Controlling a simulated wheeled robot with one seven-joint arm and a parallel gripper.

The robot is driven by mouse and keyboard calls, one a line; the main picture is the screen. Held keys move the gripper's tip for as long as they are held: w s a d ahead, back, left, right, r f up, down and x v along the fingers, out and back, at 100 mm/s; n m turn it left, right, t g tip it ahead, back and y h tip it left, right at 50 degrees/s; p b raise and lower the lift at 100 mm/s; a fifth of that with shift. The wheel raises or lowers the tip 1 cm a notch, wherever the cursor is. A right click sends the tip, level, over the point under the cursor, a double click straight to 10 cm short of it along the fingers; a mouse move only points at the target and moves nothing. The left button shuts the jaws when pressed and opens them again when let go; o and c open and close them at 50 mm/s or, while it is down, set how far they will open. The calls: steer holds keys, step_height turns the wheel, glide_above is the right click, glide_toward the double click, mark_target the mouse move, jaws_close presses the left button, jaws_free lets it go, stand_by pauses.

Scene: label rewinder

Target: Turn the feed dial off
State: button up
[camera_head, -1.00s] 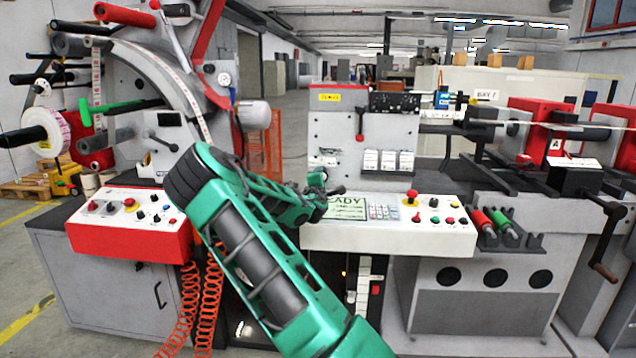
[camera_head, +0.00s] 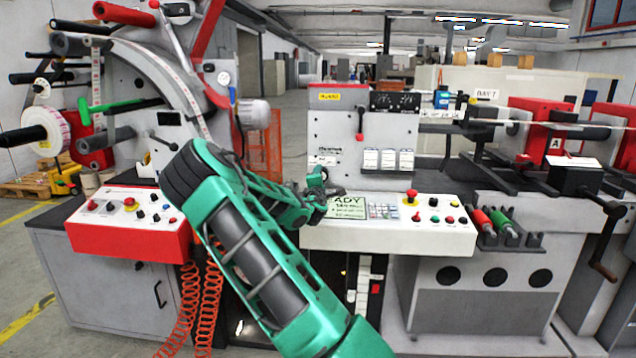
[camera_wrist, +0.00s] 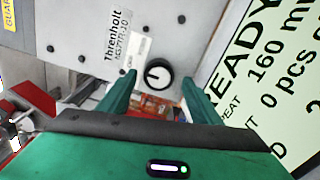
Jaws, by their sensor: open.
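A round black dial (camera_wrist: 158,73) with a white pointer mark sits on the grey machine panel in the wrist view. A small label beside it is too small to read. My gripper (camera_wrist: 157,84) is open and empty, one finger to each side of the dial in the picture. The fingers look short of the dial, with a gap on both sides; I cannot tell the depth surely. In the head view, my gripper (camera_head: 330,186) is over the left part of the white console, and the dial is hidden behind my arm.
A green READY display (camera_wrist: 270,75) lies close to the right finger. The white console (camera_head: 440,238) has several buttons and a red emergency stop (camera_head: 412,195). A grey panel (camera_head: 335,135) rises behind it. A red control box (camera_head: 130,235) stands left.

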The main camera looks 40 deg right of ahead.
steer(key=v, duration=0.9)
steer(key=shift+s+a, duration=0.1)
steer(key=shift+f, duration=0.1)
